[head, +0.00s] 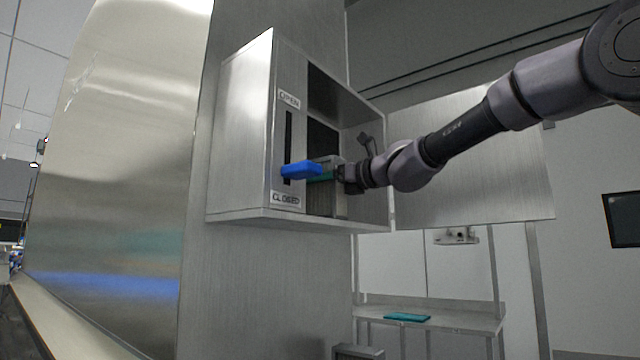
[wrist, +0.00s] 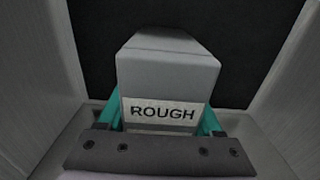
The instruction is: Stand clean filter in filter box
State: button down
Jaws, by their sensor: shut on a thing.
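The filter box (head: 242,140) is an open-fronted metal cabinet on the steel wall. My gripper (head: 324,174) reaches into its opening from the right. It is shut on a grey block labelled ROUGH, with teal fingers on both sides of it; the block (wrist: 168,80) fills the middle of the wrist view. I cannot tell whether this block is the clean filter or a part of it. A grey-brown panel (head: 326,202) shows below the fingers in the box; whether it joins the block is unclear. A dark surface (wrist: 85,45) lies behind the block.
A blue handle (head: 300,170) sticks out at the slot marked OPEN and CLOSED, close to my fingers, nearer CLOSED. The open metal door (head: 475,165) stands to the right, behind my arm. A steel table (head: 455,322) below holds a flat teal item (head: 407,317).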

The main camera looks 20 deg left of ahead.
jog(key=shift+f, duration=0.1)
jog(key=shift+c, duration=0.2)
grip_release()
jog(key=v, duration=1.2)
jog(key=s+d+f+n+h, duration=0.4)
jog(key=d+f+n+h, duration=0.1)
jog(key=d+f, duration=0.4)
jog(key=s+d+f+n+h, duration=0.4)
jog(key=d+f+n, duration=0.3)
jog(key=d+f, duration=0.3)
jog(key=s+d+f+n+h, duration=0.5)
jog(key=d+f, duration=0.4)
jog(key=d, duration=0.7)
jog(key=shift+s+f+n+h, duration=0.3)
jog(key=shift+s+n, duration=0.15)
jog(key=shift+n, duration=0.25)
